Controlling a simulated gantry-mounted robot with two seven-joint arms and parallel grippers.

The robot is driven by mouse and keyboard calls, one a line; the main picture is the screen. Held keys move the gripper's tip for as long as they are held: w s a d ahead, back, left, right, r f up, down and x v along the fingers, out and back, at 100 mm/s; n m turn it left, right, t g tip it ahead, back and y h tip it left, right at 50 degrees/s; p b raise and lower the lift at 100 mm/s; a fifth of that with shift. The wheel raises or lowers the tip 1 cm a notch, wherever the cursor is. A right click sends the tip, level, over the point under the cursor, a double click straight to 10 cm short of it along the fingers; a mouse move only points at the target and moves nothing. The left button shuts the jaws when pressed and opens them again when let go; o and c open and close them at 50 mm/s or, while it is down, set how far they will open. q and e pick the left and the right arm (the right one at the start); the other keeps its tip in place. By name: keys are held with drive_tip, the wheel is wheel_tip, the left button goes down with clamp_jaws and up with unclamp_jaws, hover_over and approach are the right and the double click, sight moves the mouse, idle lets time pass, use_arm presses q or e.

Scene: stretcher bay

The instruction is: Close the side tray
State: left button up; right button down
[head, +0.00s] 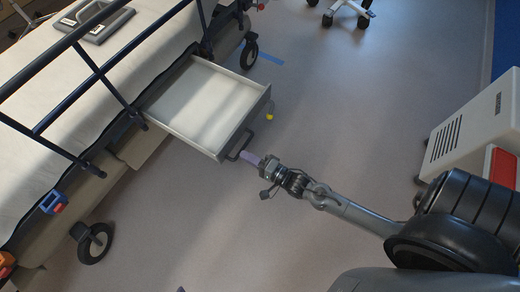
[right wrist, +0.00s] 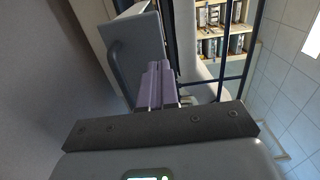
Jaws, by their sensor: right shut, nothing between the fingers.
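The side tray (head: 207,108) is pulled out from the side of the stretcher (head: 110,70). It has a pale, empty inside, a grey rim and a dark bar handle (head: 240,147) on its front. My right gripper (head: 247,156) is shut and empty, with its purple fingertips close to the handle. In the right wrist view the shut purple fingers (right wrist: 155,85) point towards the tray front (right wrist: 133,45), and the handle (right wrist: 118,70) is to their left. I cannot tell whether the fingers touch the tray. My left gripper is not in view.
Dark blue side rails (head: 80,52) run along the stretcher above the tray. Castor wheels (head: 95,243) stand on the floor below. A white cabinet (head: 470,125) is at the right.

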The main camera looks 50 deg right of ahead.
sight(226, 145)
drive_tip(key=b+x, duration=0.2)
drive_tip(key=x, duration=0.3)
drive_tip(key=shift+f, duration=0.1)
drive_tip(key=shift+w+a+b, duration=0.1)
drive_tip(key=shift+w+b, duration=0.3)
drive_tip(key=shift+w, duration=0.1)
